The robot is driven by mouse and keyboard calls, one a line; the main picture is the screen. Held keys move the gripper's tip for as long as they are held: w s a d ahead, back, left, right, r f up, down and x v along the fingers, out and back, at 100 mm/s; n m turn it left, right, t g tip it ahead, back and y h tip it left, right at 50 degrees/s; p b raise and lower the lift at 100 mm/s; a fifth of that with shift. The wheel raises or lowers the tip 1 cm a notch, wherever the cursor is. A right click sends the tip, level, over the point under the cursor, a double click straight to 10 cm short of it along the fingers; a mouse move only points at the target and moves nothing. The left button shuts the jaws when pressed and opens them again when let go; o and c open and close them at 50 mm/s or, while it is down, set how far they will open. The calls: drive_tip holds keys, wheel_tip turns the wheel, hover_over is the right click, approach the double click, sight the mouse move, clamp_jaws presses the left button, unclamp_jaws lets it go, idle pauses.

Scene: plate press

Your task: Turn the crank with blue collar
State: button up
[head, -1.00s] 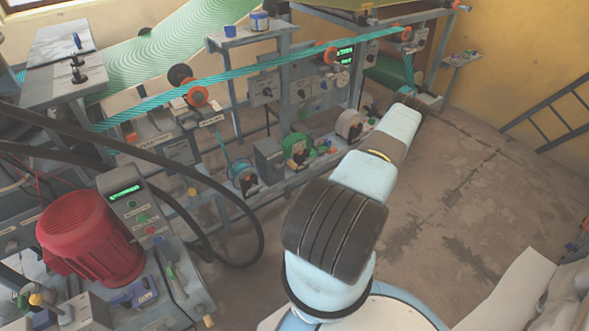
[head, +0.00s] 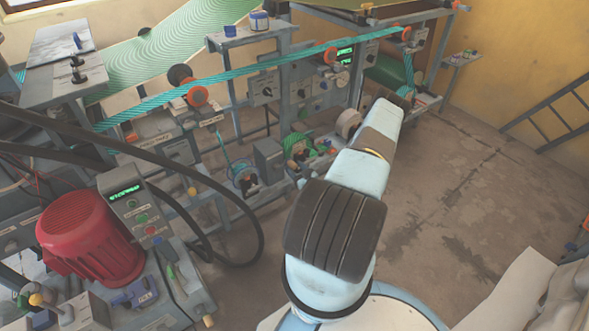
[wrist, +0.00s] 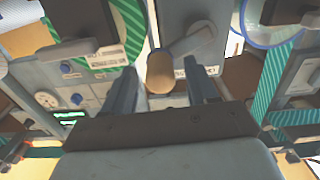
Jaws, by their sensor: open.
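In the wrist view a crank (wrist: 190,44) has a grey arm and a rounded tan handle (wrist: 160,72). It sits on a grey panel. I cannot make out a blue collar on it. My gripper (wrist: 158,68) is open, with one dark finger to the left of the tan handle and one to the right. The handle lies between the fingertips in the picture, and I see a gap on both sides. In the head view my own arm hides the gripper and this crank.
A green-and-white striped roll (wrist: 122,35) stands left of the crank, and a blue-rimmed disc (wrist: 272,25) stands right. In the head view a red motor (head: 88,238) and black hoses (head: 150,160) are at left. Open floor (head: 470,190) lies right of my arm.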

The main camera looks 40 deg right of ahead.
drive_tip(key=shift+w, duration=0.5)
clamp_jaws()
idle(0.3)
